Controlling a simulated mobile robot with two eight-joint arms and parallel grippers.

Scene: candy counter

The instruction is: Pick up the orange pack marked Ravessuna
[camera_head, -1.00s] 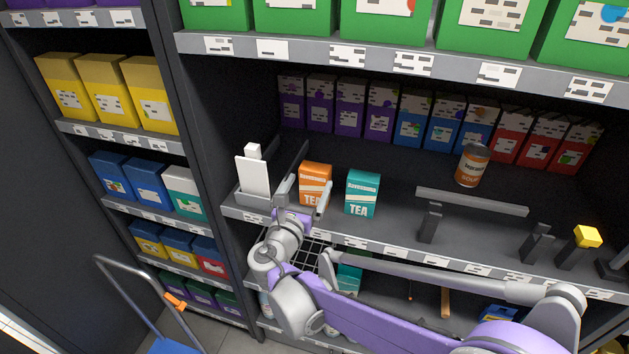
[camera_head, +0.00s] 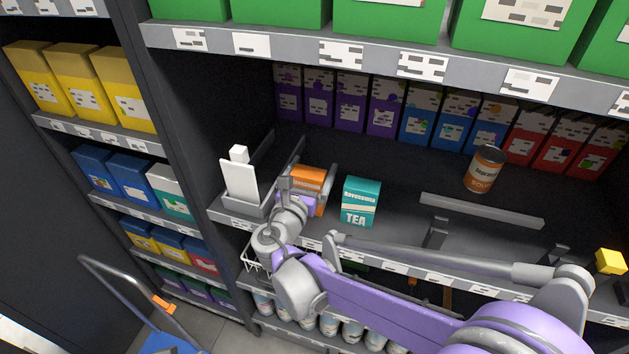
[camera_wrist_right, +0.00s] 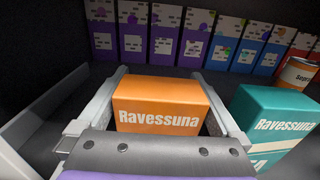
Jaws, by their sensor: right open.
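The orange pack (camera_head: 308,177) stands upright on the middle shelf, partly hidden behind my right gripper in the head view. In the right wrist view the orange pack (camera_wrist_right: 160,103) shows "Ravessuna" in white letters. My right gripper (camera_head: 308,188) is open, with one finger on each side of the pack. In the right wrist view the right gripper (camera_wrist_right: 163,95) has its fingers reaching along both sides, with a small gap on the right; contact on the left cannot be told. My left gripper is not in view.
A teal Ravessuna tea box (camera_head: 361,201) stands just right of the orange pack. A white stand (camera_head: 240,178) is close on the left. A grey bar (camera_head: 480,210) and an orange-brown can (camera_head: 484,169) are farther right. Purple, blue and red boxes line the back.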

